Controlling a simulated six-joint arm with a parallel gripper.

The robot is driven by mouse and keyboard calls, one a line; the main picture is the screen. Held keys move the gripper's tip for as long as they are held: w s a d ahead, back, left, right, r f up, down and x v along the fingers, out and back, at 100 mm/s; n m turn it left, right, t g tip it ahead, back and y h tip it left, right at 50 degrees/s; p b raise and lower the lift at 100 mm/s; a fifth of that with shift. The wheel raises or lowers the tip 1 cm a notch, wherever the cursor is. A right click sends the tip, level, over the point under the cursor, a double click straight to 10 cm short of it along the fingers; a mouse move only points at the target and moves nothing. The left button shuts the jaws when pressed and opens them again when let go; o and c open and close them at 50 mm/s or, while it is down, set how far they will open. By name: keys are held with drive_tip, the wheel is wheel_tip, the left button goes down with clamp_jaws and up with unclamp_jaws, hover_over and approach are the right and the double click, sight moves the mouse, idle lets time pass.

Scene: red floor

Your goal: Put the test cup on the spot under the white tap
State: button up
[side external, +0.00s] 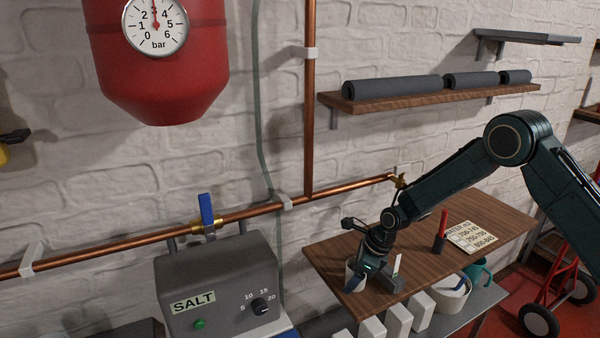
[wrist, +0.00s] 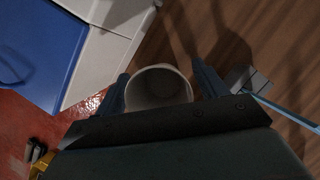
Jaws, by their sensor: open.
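The test cup (wrist: 158,90), a pale round cup seen from above, stands between the two fingers of my gripper (wrist: 160,74) in the wrist view. The fingers are open on either side of it; contact is not clear. In the side view the white cup (side external: 352,278) is at the left end of the wooden worktop (side external: 445,262), partly hidden by my gripper (side external: 364,268). A brass tap (side external: 399,181) sits at the end of the copper pipe above the worktop, with a small pale piece by it. The spot under the tap is hidden behind my arm.
A grey block with a white upright strip (side external: 397,268) stands just right of my gripper. A dark holder with a red pen (side external: 441,236) and a written card (side external: 472,237) lie farther right. Below are white containers (side external: 399,318) and a tub. The grey SALT unit (side external: 220,290) is left.

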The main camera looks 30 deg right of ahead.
drive_tip(key=v, duration=1.3)
drive_tip(key=shift+r, duration=0.25)
